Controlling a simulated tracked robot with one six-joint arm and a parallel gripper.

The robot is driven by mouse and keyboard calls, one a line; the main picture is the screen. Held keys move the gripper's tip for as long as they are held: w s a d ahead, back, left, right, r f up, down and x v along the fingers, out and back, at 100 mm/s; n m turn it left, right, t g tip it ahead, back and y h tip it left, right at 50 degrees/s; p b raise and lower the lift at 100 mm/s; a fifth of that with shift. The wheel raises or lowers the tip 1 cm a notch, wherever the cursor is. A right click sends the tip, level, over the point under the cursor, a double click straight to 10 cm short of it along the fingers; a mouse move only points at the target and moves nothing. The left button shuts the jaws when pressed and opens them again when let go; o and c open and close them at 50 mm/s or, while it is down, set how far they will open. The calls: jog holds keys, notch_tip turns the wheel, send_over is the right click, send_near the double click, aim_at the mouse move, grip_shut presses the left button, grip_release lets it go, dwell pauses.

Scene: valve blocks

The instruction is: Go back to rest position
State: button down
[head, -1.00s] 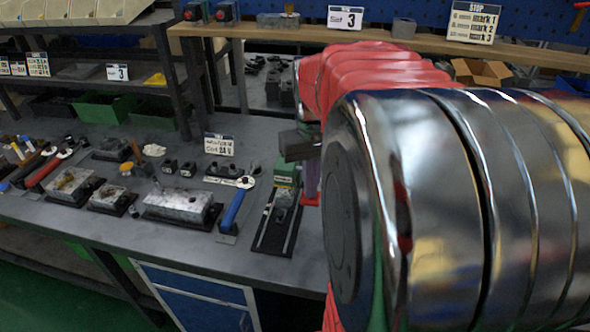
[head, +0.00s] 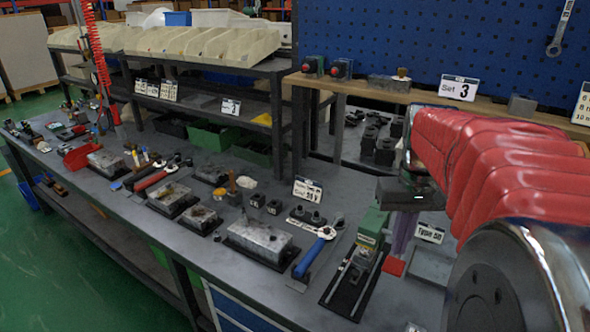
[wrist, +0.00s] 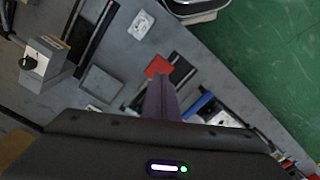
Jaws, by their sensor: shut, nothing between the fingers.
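My gripper (head: 402,240) hangs at the right of the head view, fingers pointing down over the grey workbench (head: 300,190). Its purple fingers are shut and empty. My red-sleeved arm covers the right side of the head view and hides part of the bench.
A green-topped valve block (head: 369,232) stands just left of my gripper. A blue-handled tool (head: 312,257) and a metal valve block (head: 260,242) lie farther left. A wooden shelf (head: 440,97) runs behind my arm. Green floor (head: 90,270) is open at the lower left.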

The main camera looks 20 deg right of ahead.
jog(key=shift+w+d+f, duration=0.15)
jog(key=shift+w+d, duration=0.05)
jog(key=shift+s+a+f+m+t+h, duration=0.15)
jog(key=shift+a+f+m+t, duration=0.1)
jog(key=shift+a+f, duration=0.25)
jog(key=shift+s+a+f+m+t+h, duration=0.15)
jog(key=shift+a+f+m, duration=0.15)
jog(key=shift+f, duration=0.25)
jog(key=s+a+n+t, duration=0.2)
jog(key=a, duration=0.9)
jog(key=s+a+r+n+t, duration=0.1)
jog(key=s+a+n+t, duration=0.1)
jog(key=a, duration=0.8)
jog(key=shift+a+n+t, duration=0.4)
jog(key=shift+n, duration=0.35)
jog(key=shift+s, duration=0.1)
